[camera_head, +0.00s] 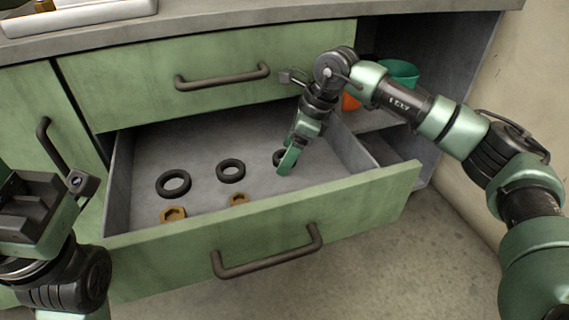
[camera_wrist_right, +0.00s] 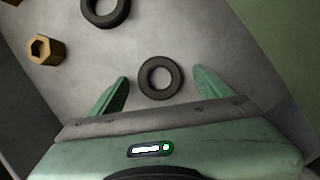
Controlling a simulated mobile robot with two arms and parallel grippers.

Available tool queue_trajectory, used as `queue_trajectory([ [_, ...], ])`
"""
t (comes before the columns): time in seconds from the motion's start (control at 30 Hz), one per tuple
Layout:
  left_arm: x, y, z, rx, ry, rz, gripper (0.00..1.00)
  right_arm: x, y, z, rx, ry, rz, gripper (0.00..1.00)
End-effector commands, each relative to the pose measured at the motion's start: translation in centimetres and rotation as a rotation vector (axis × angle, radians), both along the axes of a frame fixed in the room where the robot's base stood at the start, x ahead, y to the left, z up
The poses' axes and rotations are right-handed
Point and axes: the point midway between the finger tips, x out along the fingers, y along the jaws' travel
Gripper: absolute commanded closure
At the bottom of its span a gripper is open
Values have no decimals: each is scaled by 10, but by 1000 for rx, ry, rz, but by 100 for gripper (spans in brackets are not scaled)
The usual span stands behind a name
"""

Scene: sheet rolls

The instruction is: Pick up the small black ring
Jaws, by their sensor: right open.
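The small black ring (camera_head: 277,157) lies flat on the floor of the open drawer, rightmost and smallest of three black rings. In the head view my right gripper (camera_head: 290,160) reaches down into the drawer and hides part of it. In the right wrist view the whole ring (camera_wrist_right: 160,62) shows, lying between the lines of my two open green fingers, near the tips. Neither finger visibly touches it. Part of my left arm (camera_head: 45,235) shows at the left edge of the head view, outside the drawer; its fingers cannot be made out.
A middle ring (camera_head: 230,180) and a larger ring (camera_head: 172,193) lie to the left in the drawer. Two brass nuts, one left (camera_head: 172,214) and one right (camera_head: 238,198), lie near the drawer front (camera_head: 370,213). A green container (camera_head: 400,70) stands in the open shelf.

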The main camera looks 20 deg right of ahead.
Motion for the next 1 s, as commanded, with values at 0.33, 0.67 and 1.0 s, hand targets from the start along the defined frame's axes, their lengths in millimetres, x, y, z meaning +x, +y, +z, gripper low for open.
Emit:
queue_trajectory([
  [0.33, 0, 0, 1, 0, 0, 0, 65, 0, 0, 0, 1, 0, 0, 61],
  [0.67, 0, 0, 1, 0, -1, 0, 65, 0, 0, 1, 1, 0, 0, 87],
  [1.0, 8, 1, -3, -2, 52, -2, 65, 0, 0, 31, 2, -2, 1, 87],
])
